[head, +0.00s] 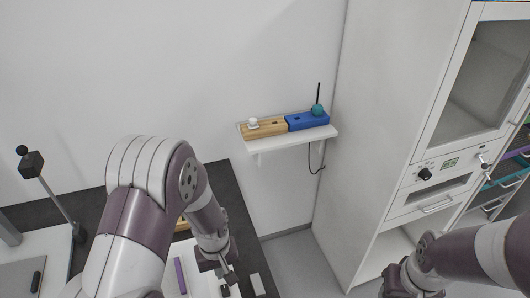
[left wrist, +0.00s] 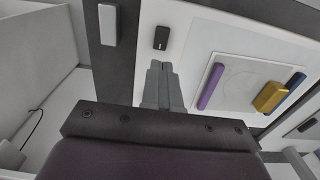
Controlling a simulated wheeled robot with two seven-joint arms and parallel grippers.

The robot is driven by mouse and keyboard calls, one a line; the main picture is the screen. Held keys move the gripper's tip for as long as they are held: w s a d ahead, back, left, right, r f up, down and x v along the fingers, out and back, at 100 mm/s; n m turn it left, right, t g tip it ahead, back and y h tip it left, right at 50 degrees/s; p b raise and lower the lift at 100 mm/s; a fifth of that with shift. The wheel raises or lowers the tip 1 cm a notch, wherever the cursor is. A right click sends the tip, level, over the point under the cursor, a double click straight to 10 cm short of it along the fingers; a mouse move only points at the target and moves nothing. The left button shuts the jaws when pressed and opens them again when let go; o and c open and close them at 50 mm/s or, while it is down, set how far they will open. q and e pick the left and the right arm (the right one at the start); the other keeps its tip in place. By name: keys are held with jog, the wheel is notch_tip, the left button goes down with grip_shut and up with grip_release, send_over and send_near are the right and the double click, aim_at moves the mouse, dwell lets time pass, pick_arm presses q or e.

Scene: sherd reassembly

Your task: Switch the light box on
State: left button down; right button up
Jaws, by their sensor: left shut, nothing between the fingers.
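The light box appears to be the white flat panel (left wrist: 207,35) on the dark table in the left wrist view; part of it shows in the head view (head: 203,286), largely hidden by my left arm. A small black switch-like piece (left wrist: 161,38) sits on its white surface near one edge. My left gripper (left wrist: 157,66) is shut and empty, its tips just short of the black piece in that picture; I cannot tell whether they touch. It also shows in the head view (head: 229,277). My right gripper (head: 398,284) is at the bottom right, its fingers not clear.
A purple stick (left wrist: 211,86), a gold block (left wrist: 269,97) and a blue piece (left wrist: 296,80) lie on or beside the panel. A grey-white block (left wrist: 108,24) lies on the dark table edge. A wall shelf (head: 290,138) and a white cabinet (head: 385,120) stand beyond.

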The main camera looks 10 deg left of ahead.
pick_arm(q)
jog(key=s+d+r+m, duration=0.1)
jog(key=s+r+m, duration=0.1)
jog(key=r, duration=0.4)
jog(key=s+d+r+m+t, duration=0.1)
jog(key=s+r+m, duration=0.1)
jog(key=r+m, duration=0.2)
notch_tip(320, 180, up, 3)
jog(key=shift+d+f+m, duration=0.1)
jog(key=shift+d+m, duration=0.15)
jog(key=shift+m, duration=0.05)
jog(key=shift+s, duration=0.2)
